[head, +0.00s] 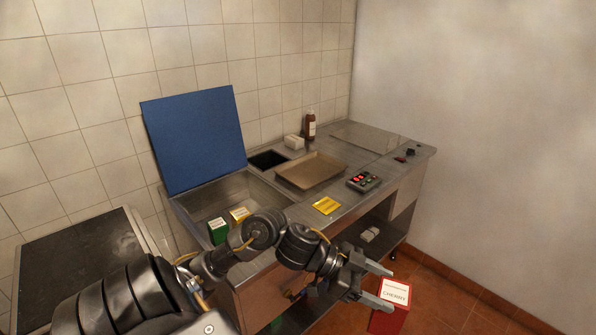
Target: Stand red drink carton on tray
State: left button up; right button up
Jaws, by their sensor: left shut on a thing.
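The red drink carton (387,321) has a white top marked CHERRY and shows at the lower right of the head view, out in front of the counter and above the floor. My left gripper (387,289) is shut on it, with one finger on the near side and the other on the far side of its top. The carton looks roughly upright; its lower part is partly hidden by the near finger. The tray (308,172), flat and brown, lies on the counter and looks empty. My right gripper is not in view.
An open chest with a blue lid (195,140) holds a green carton (218,231) and a yellow one (239,213). A yellow packet (326,205) and a button box (363,181) lie near the tray. A brown bottle (310,126) and white block (293,142) stand behind.

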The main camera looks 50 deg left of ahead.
aim_at(291, 174)
jog(key=u, duration=1.1)
